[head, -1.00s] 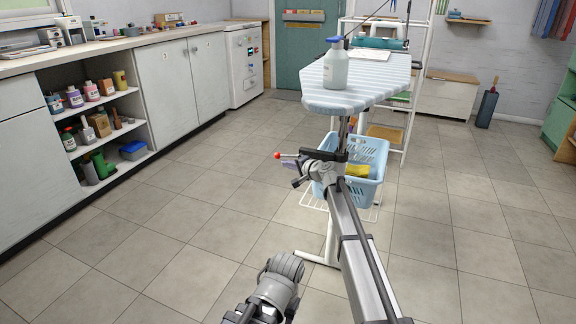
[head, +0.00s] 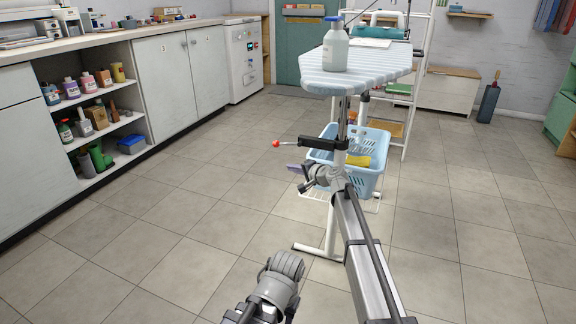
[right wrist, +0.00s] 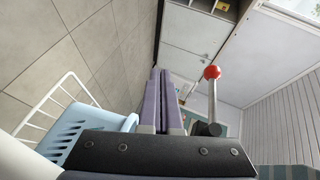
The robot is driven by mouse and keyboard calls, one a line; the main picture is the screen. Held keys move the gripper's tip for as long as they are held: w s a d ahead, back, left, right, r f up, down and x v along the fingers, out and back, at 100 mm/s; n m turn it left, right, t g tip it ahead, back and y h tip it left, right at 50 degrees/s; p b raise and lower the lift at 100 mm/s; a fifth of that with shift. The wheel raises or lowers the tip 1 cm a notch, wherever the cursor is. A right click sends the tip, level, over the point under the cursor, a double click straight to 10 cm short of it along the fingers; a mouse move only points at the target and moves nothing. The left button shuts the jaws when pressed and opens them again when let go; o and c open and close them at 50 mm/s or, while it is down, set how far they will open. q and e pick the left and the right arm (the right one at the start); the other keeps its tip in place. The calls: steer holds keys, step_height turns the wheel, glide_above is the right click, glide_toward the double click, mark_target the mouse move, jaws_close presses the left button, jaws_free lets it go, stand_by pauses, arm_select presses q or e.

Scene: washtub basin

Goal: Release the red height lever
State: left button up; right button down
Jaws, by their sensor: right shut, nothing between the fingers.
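The red height lever is a thin metal rod with a red ball knob (head: 276,143), sticking out to the left from a black bracket (head: 324,143) under the ironing board (head: 356,80). In the right wrist view the red knob (right wrist: 212,72) stands upright on its rod, to the right of my fingers. My right gripper (head: 293,168) is just below the lever in the head view, apart from the knob. Its purple fingers (right wrist: 161,95) are shut with nothing between them.
A white bottle (head: 335,48) stands on the board. A blue laundry basket (head: 362,185) with something yellow in it sits behind my right arm. Cabinets and shelves (head: 108,135) line the left wall. The tiled floor (head: 180,225) on the left is clear.

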steer(key=s+d+f+b, duration=0.1)
steer(key=s+d, duration=0.3)
steer(key=s, duration=0.1)
steer(key=shift+d+f, duration=0.25)
steer(key=shift+f, duration=0.05)
steer(key=s+a+f+n+g+h+p, duration=0.15)
steer(key=s+n+g+p, duration=0.3)
steer(key=s, duration=0.75)
steer(key=s+a+n+g+h+p, duration=0.25)
steer(key=s+p, duration=0.25)
steer(key=s, duration=0.7)
steer(key=s+d+r+n+g+h+p, duration=0.15)
steer(key=s+d+h+p, duration=0.3)
steer(key=s, duration=0.65)
steer(key=s+d+r+n+g+h+p, duration=0.1)
steer(key=s+d+n+g+h+p, duration=0.15)
steer(key=s+d, duration=0.55)
step_height(320, 180, up, 38)
steer(key=s+a+p, duration=0.2)
steer(key=p, duration=3.5)
steer(key=shift+p, duration=0.35)
